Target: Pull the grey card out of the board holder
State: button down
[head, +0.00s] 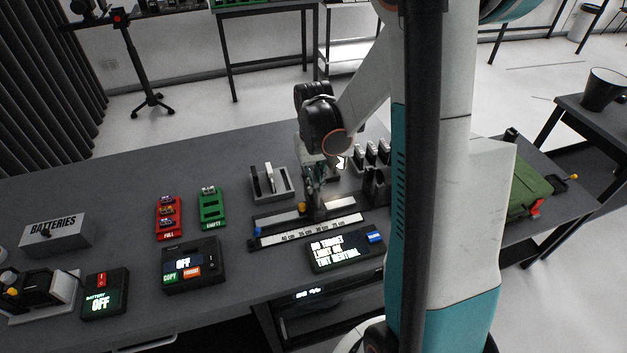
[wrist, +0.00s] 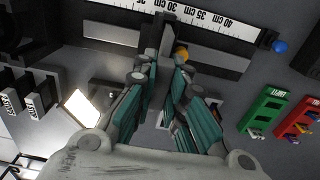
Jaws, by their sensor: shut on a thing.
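My gripper (head: 317,192) points down over the ruler rail on the table. In the wrist view its fingertips (wrist: 166,60) are closed on the grey card (wrist: 167,36), a narrow grey piece seen nearly edge-on. The board holder (head: 304,207) with a yellow-orange knob is at the rail, just below my fingers; its knob (wrist: 181,53) shows beside the fingertips in the wrist view. My fingers hide much of the card and holder. I cannot tell whether the card's lower edge is still in the slot.
A grey rack (head: 286,190) with a white and a dark card stands left of my gripper. A lit panel (wrist: 82,107) and black clamps (head: 375,185) are close on the other side. A display (head: 345,250) reading "NO TARGET" stands in front of the ruler (head: 312,229).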

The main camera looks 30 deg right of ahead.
jog(key=shift+r+p, duration=1.2)
jog(key=shift+r, duration=0.7)
